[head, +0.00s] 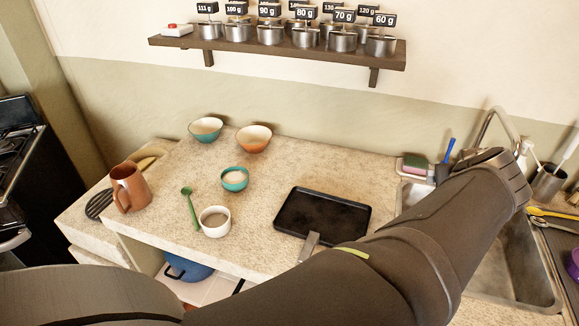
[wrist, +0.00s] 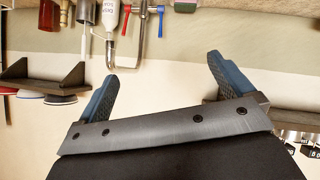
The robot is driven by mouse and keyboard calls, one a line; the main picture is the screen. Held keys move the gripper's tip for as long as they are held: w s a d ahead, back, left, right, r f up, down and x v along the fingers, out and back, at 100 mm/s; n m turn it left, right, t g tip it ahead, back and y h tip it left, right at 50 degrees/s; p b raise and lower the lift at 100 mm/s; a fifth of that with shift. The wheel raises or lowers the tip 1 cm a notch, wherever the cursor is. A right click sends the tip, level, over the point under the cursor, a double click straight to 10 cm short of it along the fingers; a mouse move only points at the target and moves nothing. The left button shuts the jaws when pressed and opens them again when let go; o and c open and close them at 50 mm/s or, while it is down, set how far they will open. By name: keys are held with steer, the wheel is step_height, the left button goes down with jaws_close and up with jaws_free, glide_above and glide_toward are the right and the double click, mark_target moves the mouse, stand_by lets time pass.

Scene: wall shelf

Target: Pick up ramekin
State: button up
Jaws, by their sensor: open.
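The ramekin (head: 215,221), a small white round cup with a greyish inside, stands upright near the front of the counter, left of the black tray. My arm reaches across the right side of the head view, with its end over the sink area, well to the right of the ramekin. My gripper (wrist: 162,70) shows in the wrist view with its two blue fingers wide apart and nothing between them. It faces the wall, and the ramekin is not in the wrist view. The fingers cannot be made out clearly in the head view.
A green spoon (head: 190,206) lies just left of the ramekin, and a teal bowl (head: 235,180) stands behind it. A black tray (head: 322,213), brown pitcher (head: 130,188), teal bowl (head: 206,130) and orange bowl (head: 254,139) share the counter. A wall shelf (head: 280,52) holds labelled metal pots.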

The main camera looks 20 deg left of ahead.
steer(key=w+a+r+n+y, duration=0.1)
steer(key=w+a+n+y, duration=0.25)
steer(key=w+a, duration=0.35)
steer(key=w+a+f+n+g+y, duration=0.25)
steer(key=w+a+n, duration=0.2)
steer(key=a, duration=0.55)
steer(key=n+g+h, duration=0.7)
steer(key=n, duration=0.7)
glide_above(215, 218)
steer(key=s, duration=0.3)
step_height(215, 218, down, 21)
steer(key=shift+a+r, duration=0.1)
steer(key=shift+r, duration=0.1)
steer(key=shift+d+x, duration=0.15)
steer(key=shift+x, duration=1.15)
steer(key=shift+d+x, duration=0.2)
steer(key=shift+x, duration=1.1)
steer(key=shift+r, duration=0.1)
steer(key=c, duration=1.2)
